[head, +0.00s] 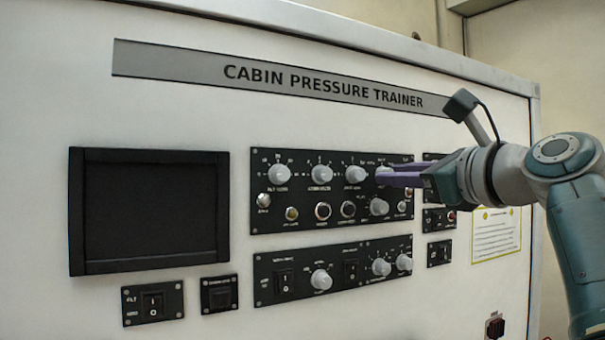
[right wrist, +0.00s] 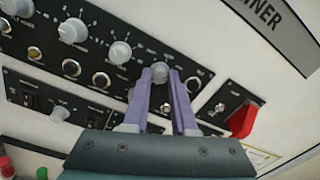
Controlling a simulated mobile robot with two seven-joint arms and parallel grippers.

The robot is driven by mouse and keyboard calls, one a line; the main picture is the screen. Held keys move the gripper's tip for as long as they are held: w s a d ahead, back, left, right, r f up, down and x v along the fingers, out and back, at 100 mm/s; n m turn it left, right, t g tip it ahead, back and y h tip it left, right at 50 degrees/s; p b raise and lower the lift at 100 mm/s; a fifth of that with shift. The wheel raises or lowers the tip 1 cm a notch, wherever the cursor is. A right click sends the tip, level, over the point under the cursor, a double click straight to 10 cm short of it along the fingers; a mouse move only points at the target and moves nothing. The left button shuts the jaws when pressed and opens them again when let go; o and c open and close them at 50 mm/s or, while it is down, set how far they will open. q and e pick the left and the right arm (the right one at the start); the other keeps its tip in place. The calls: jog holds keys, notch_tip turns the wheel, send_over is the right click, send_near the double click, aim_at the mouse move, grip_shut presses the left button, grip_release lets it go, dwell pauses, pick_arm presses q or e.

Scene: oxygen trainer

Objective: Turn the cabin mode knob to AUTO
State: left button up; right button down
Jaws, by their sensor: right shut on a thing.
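My right gripper (head: 390,177) is at the right end of the upper row of knobs on the black upper panel (head: 290,230). Its two purple fingers are closed around a grey round knob (head: 383,175), which also shows between the fingertips in the right wrist view (right wrist: 160,68). This knob appears to be the cabin mode knob, but its lettering is too small to read. The fingers partly hide it, and I cannot tell which mark it points to. My left gripper is not in view.
Three similar knobs stand to the left, the nearest being a grey knob (head: 355,174). Another knob (head: 379,207) sits just below the fingers. A red part (right wrist: 243,120) sticks out right of the gripper in the wrist view. A dark screen (head: 150,210) is far left.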

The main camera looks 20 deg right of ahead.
jog(key=shift+n+y+b, duration=0.3)
jog(key=shift+n+b, duration=0.8)
jog(key=shift+n, duration=7.4)
jog(key=c, duration=0.7)
grip_release()
jog(key=shift+f, duration=0.1)
jog(key=s+b, duration=0.1)
jog(key=s, duration=0.2)
jog(key=s+b, duration=0.2)
jog(key=s, duration=0.1)
jog(key=s+d+b, duration=0.1)
jog(key=s+b, duration=0.1)
jog(key=s, duration=0.2)
jog(key=shift+f, duration=0.1)
